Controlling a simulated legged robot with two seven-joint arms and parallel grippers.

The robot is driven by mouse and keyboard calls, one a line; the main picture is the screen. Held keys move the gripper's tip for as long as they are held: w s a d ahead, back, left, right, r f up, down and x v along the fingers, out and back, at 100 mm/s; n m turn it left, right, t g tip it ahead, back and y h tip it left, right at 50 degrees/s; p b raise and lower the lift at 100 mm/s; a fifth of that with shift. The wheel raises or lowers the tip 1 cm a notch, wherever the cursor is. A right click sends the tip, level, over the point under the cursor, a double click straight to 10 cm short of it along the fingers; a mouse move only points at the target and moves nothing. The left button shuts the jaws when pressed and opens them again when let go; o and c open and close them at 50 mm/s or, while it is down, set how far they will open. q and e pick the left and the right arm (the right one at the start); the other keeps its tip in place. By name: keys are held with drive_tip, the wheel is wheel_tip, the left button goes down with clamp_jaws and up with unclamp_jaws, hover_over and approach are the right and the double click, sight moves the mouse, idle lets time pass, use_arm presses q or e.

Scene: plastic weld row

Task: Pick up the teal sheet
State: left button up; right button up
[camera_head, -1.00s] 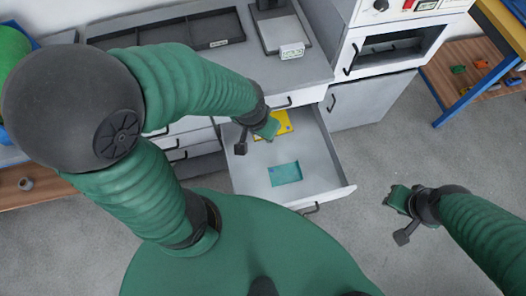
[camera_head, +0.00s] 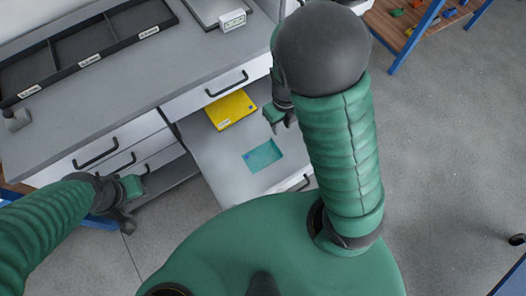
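The teal sheet (camera_head: 262,156) lies flat on the floor of an open grey drawer (camera_head: 222,160), toward its front right. Nothing covers it. My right gripper (camera_head: 280,118) is above the drawer's right side, behind and to the right of the teal sheet and apart from it. Its fingers look spread and empty, though my own arm hides part of the hand. My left gripper (camera_head: 134,206) is open and empty, left of the drawer and away from the sheet.
A yellow sheet (camera_head: 231,110) lies deeper in the same drawer, behind the teal one. The grey worktop (camera_head: 140,75) overhangs the drawer's back. A dark divided tray (camera_head: 85,50) and a labelled device (camera_head: 232,20) stand on it. Open floor (camera_head: 440,150) lies to the right.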

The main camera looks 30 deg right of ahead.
drive_tip(key=b, duration=0.6)
hover_over(276, 145)
drive_tip(key=s, duration=0.1)
drive_tip(key=f, duration=1.1)
drive_tip(key=shift+s+d+f, duration=0.1)
drive_tip(key=shift+d+f, duration=0.15)
drive_tip(key=shift+d, duration=0.15)
drive_tip(key=shift+a+f+b, duration=0.15)
drive_tip(key=shift+f+b, duration=0.15)
drive_tip(key=shift+f, duration=0.25)
drive_tip(key=f+b, duration=0.1)
drive_tip(key=f, duration=0.1)
drive_tip(key=w+f+b, duration=0.1)
drive_tip(key=f, duration=0.1)
drive_tip(key=shift+a+f+b, duration=0.2)
drive_tip(key=shift+f+b, duration=0.1)
drive_tip(key=shift+b, duration=0.05)
drive_tip(key=shift+r, duration=0.15)
clamp_jaws()
